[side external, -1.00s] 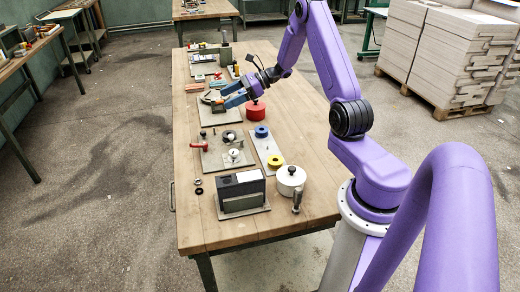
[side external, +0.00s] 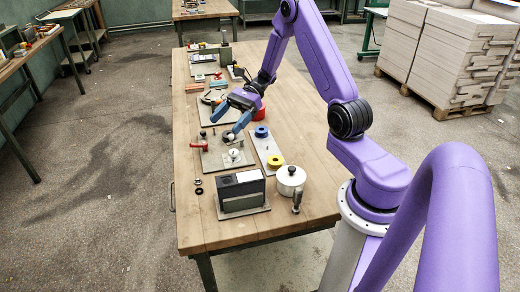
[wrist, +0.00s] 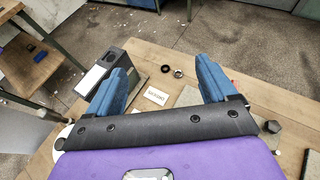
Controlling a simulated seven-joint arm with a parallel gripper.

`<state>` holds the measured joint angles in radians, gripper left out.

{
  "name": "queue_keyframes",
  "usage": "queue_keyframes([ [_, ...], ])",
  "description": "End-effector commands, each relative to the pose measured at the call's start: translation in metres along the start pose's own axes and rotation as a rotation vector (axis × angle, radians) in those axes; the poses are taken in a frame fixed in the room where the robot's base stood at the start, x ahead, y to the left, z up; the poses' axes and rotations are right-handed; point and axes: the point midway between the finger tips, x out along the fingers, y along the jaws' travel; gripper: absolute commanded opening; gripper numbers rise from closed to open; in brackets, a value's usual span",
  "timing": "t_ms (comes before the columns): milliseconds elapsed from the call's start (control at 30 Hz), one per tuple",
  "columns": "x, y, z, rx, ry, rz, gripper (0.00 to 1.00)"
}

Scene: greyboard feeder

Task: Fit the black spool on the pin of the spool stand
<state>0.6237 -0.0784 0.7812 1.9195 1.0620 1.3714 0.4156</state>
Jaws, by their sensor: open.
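My gripper (side external: 225,125) is open, with its two blue fingers apart and pointing down over the grey plate in the middle of the bench. In the wrist view the gap between the fingers (wrist: 160,70) holds nothing. A small dark round piece (side external: 228,136), which looks like the black spool, is on the grey plate, just by the nearer fingertip and partly hidden; I cannot tell if they touch. I cannot make out a bare pin.
Nearer are a dark box (side external: 240,191), a white lidded pot (side external: 290,180) and small rings (side external: 197,185). A red cylinder (side external: 260,113) is partly behind my gripper.

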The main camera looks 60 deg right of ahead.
Motion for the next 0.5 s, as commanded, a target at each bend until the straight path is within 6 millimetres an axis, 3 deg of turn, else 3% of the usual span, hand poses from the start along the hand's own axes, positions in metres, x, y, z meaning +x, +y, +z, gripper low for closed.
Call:
queue_keyframes([
  [500, 0.037, 0.08, 0.0, -0.181, -0.001, 0.443, 0.85],
])
